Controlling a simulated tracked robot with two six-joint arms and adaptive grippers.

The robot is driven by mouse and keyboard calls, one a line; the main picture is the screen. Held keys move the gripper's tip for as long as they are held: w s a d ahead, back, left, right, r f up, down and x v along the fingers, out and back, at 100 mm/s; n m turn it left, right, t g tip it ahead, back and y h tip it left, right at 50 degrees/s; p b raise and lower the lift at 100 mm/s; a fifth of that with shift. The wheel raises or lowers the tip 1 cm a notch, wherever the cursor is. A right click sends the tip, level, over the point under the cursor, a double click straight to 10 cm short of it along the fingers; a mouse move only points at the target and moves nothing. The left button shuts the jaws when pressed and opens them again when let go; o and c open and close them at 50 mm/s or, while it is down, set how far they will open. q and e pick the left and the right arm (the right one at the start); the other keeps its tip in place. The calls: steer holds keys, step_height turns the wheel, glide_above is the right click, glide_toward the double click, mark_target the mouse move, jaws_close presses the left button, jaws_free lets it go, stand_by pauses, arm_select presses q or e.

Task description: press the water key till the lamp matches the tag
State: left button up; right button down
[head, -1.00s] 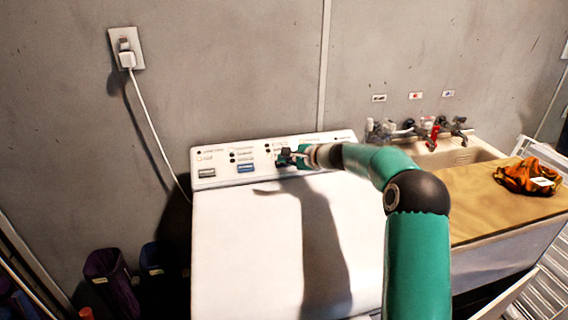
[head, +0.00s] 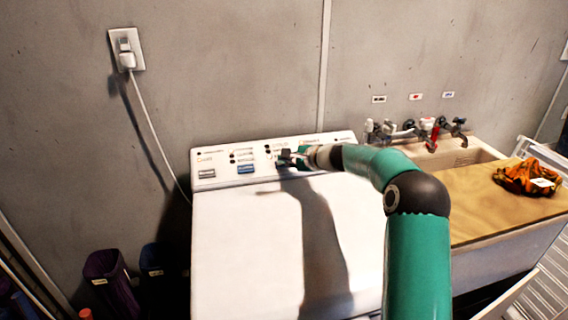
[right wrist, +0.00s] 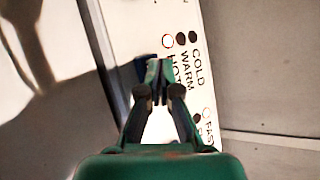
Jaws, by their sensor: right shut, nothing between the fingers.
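The white washer's control panel (head: 220,174) has several groups of lamps and keys. In the right wrist view a blue key (right wrist: 146,68), partly hidden by my fingers, lies beside the words COLD, WARM and HOT. The HOT lamp (right wrist: 168,40) is pale with a reddish rim; the COLD and WARM lamps (right wrist: 181,37) are dark. My right gripper (head: 282,158) is shut and empty, its fingertips (right wrist: 157,72) over or at this key; I cannot tell whether they touch. An orange patterned cloth (head: 522,176) bears a white tag (head: 541,182), too small to read. My left gripper is out of view.
Another blue key (head: 246,169) and a grey key (head: 206,174) lie left of my gripper. A sink with taps (head: 430,130) and a brown board (head: 465,205) stand at the right. A white cord (head: 150,135) hangs from the wall socket. Dark bins (head: 110,280) stand at lower left.

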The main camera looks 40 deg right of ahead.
steer(key=shift+s+a+r, duration=0.15)
steer(key=shift+s+r, duration=0.1)
steer(key=shift+r, duration=0.35)
steer(key=shift+r, duration=0.15)
steer(key=shift+r+p, duration=0.3)
steer(key=shift+p, duration=0.05)
steer(key=shift+s+a+r+p, duration=0.15)
steer(key=shift+s+r+p, duration=0.15)
steer(key=shift+r, duration=0.35)
steer(key=shift+s+a+r+p, duration=0.15)
steer(key=shift+s+r+p, duration=0.1)
steer(key=shift+r, duration=0.35)
steer(key=shift+s+a+r+p, duration=0.15)
steer(key=shift+s+r+p, duration=0.15)
steer(key=shift+r, duration=0.35)
